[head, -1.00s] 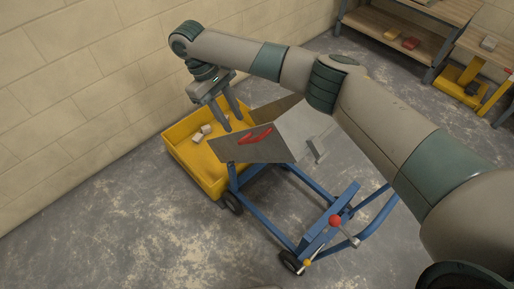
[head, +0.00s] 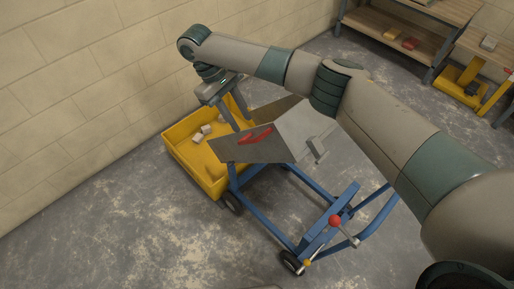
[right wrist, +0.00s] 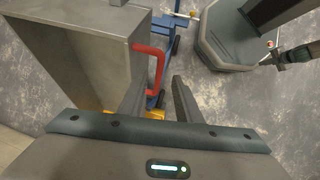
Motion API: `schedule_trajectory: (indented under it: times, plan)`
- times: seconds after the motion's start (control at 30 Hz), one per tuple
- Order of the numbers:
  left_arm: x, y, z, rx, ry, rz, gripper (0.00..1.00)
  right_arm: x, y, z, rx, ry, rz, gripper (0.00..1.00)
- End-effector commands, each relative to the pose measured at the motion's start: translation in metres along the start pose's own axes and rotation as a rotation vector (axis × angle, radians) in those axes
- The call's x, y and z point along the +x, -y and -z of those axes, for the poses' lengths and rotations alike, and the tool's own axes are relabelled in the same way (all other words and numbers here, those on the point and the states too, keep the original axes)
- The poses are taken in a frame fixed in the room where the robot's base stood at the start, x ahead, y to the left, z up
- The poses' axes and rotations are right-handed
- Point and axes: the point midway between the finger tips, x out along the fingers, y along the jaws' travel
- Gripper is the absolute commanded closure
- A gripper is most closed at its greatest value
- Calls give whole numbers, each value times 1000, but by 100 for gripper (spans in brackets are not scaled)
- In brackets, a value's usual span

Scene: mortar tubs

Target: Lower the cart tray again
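The cart tray (head: 285,140) is a grey metal box, tilted up on its blue cart frame (head: 262,218) with its open end toward the yellow tub. A red handle (head: 255,135) is on its side panel. My right gripper (head: 243,122) is open, pointing down just above the handle. In the right wrist view the tray (right wrist: 75,60) is at the left. There the red handle (right wrist: 158,70) shows between and beyond the two spread fingers of the gripper (right wrist: 160,85), and I see no grip on it.
A yellow tub (head: 192,165) with a few pale blocks (head: 201,132) stands by the wall under the tray's end. A red-knobbed lever (head: 335,222) is at the cart's near end. Wooden shelves (head: 400,35) stand at the back right. Floor at the left is clear.

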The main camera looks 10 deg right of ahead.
Motion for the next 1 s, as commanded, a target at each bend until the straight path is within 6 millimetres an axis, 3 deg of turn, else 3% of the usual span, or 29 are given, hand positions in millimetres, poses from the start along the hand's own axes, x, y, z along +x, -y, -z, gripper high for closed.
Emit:
schedule_trajectory:
  times: [0.43,0.6,0.8,1.0]
  plan:
    - [3,0,0,0,0,0,100,82,1,0,-1,2,3,69]
    - [-6,0,1,0,0,0,100,108,-1,-2,1,3,0,69]
    - [-10,0,1,0,0,0,100,130,-1,-1,1,1,-1,69]
    - [-11,0,1,1,0,0,100,139,0,0,0,0,0,69]
